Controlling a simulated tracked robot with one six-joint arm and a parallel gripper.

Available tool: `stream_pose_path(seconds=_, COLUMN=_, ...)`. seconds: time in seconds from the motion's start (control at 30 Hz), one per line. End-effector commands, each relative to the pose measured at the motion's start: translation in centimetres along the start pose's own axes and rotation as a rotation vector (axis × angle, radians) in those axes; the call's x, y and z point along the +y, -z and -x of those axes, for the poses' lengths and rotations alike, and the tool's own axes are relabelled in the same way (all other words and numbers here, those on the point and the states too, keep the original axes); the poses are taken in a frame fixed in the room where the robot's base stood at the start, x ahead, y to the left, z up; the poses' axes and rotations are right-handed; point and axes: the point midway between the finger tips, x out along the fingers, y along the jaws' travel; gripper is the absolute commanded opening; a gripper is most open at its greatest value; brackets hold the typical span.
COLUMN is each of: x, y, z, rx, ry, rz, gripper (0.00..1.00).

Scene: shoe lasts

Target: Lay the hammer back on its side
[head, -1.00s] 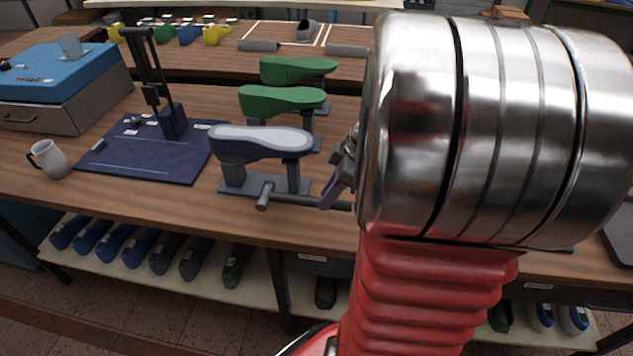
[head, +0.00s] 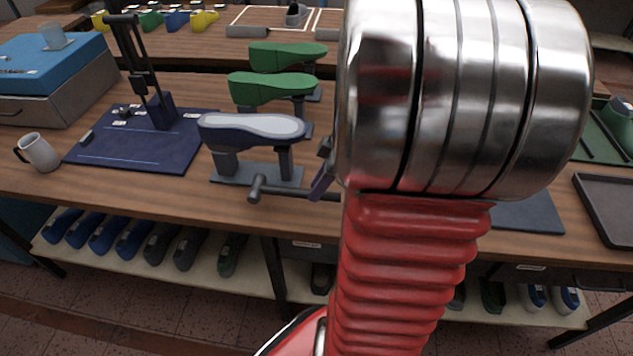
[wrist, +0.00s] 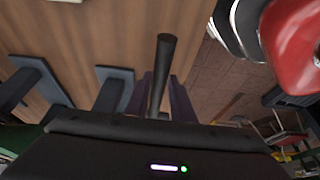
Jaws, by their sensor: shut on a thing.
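The hammer (head: 290,192) is dark grey, with a cylindrical head at its left end and a thin handle reaching right. It is close to level at the front of the wooden bench, in front of the purple shoe last's stand. I cannot tell whether it touches the bench. My gripper (head: 323,172) is by the handle, mostly hidden behind my wrist, with a purple finger showing. In the wrist view, a dark rod of the hammer (wrist: 162,70) rises between the purple fingers of my gripper (wrist: 160,100), which are shut on it. The handle's right end is hidden in the head view.
The purple shoe last (head: 250,128) stands just behind the hammer, with green lasts (head: 270,88) further back. A dark blue mat (head: 130,155) with an upright tool and a mug (head: 38,152) are to the left. A dark tray (head: 610,205) lies at right. The bench's front edge is close.

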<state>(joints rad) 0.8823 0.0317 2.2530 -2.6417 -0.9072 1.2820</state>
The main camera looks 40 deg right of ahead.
Motion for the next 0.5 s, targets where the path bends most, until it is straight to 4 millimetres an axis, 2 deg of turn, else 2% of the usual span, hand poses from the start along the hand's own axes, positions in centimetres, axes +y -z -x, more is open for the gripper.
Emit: stream_pose_path(seconds=0.5, x=0.0, y=-1.4, z=-3.3, rx=0.001, ry=0.000, rz=-0.002, gripper=0.00)
